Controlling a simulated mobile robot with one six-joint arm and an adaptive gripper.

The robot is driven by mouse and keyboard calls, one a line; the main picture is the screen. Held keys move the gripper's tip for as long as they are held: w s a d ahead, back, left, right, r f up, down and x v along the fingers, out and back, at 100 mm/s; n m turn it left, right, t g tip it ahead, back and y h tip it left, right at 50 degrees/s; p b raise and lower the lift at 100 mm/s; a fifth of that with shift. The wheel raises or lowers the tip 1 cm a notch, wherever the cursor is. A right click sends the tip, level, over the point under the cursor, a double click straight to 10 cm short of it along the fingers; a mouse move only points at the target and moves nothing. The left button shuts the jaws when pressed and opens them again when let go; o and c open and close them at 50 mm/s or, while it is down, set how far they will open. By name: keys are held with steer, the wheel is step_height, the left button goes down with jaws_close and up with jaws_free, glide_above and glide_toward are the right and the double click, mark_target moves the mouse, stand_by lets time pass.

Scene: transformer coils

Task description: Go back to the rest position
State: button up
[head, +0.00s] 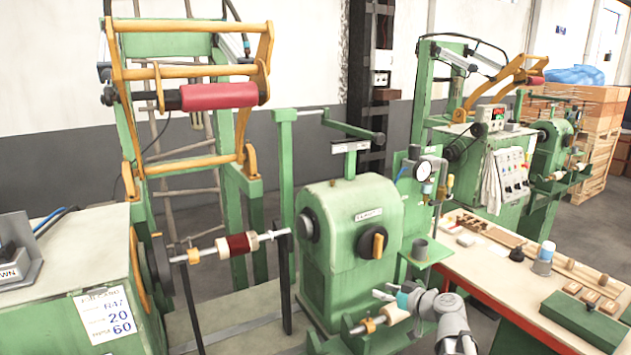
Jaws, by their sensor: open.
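My gripper (388,296) shows at the lower middle of the head view, in front of the green winding machine (345,245). Its fingers point left and are open. The fingertips are close to a cream-coloured roll (395,312) on a short shaft low on the machine. I cannot tell whether they touch it. Nothing shows between the fingers. My arm comes in from the bottom edge, right of the machine.
A shaft with a dark red coil (238,245) lies left of the machine. A pressure gauge (422,172) stands behind my arm.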

steer(key=s+a+f+m+g+h+p, duration=0.1)
steer(key=s+a+f+g+h+p, duration=0.1)
steer(key=s+a+f+g, duration=0.4)
steer(key=s+d+f+m+g+h+p, duration=0.1)
steer(key=s+d+m+g+h, duration=0.1)
steer(key=s, duration=0.3)
steer(key=s+d+f+m+g+h, duration=0.1)
steer(key=s+f+m+g+h, duration=0.1)
steer(key=s+h, duration=0.3)
steer(key=shift+s+d+f+m+g+h+p, duration=0.3)
steer(key=shift+s+d+m+g+p, duration=0.1)
steer(key=shift+m+g, duration=0.35)
